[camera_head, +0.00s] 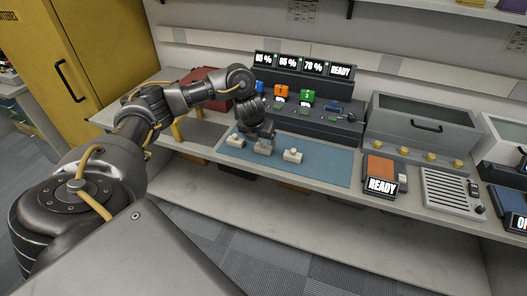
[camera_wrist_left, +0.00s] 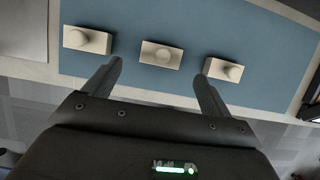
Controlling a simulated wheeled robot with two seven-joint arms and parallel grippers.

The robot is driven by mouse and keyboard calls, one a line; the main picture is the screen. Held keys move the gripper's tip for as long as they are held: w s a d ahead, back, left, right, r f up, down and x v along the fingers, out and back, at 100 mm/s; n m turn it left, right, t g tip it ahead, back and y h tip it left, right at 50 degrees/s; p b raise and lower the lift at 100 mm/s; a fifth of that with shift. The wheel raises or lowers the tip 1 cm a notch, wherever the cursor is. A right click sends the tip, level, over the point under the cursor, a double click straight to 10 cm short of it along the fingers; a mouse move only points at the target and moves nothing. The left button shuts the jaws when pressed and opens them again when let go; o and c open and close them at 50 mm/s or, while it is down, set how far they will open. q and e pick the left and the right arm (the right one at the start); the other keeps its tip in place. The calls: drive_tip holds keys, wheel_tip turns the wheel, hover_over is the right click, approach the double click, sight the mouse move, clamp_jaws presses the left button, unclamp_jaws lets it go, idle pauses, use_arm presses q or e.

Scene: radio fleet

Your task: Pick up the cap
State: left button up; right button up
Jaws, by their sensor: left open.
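I cannot tell whether the cap is a knob or a whole block. My left gripper (camera_head: 264,138) is just above the middle block. In the left wrist view my left gripper (camera_wrist_left: 160,72) is open and empty, with the middle block (camera_wrist_left: 161,54) ahead between its finger lines. My right gripper is not in view.
A dark rack with percentage displays (camera_head: 292,65) and coloured radios stands behind the mat. A grey bin (camera_head: 415,125) and an orange-topped box marked READY (camera_head: 380,185) stand to the right. A red case (camera_head: 205,85) is at the back left. The mat's right end is clear.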

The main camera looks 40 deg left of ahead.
sight(262, 145)
use_arm(q)
drive_tip(key=shift+b+x, duration=0.4)
drive_tip(key=shift+x, duration=2.6)
drive_tip(key=shift+w, duration=0.15)
drive_tip(key=shift+r, duration=0.1)
drive_tip(key=c, duration=1)
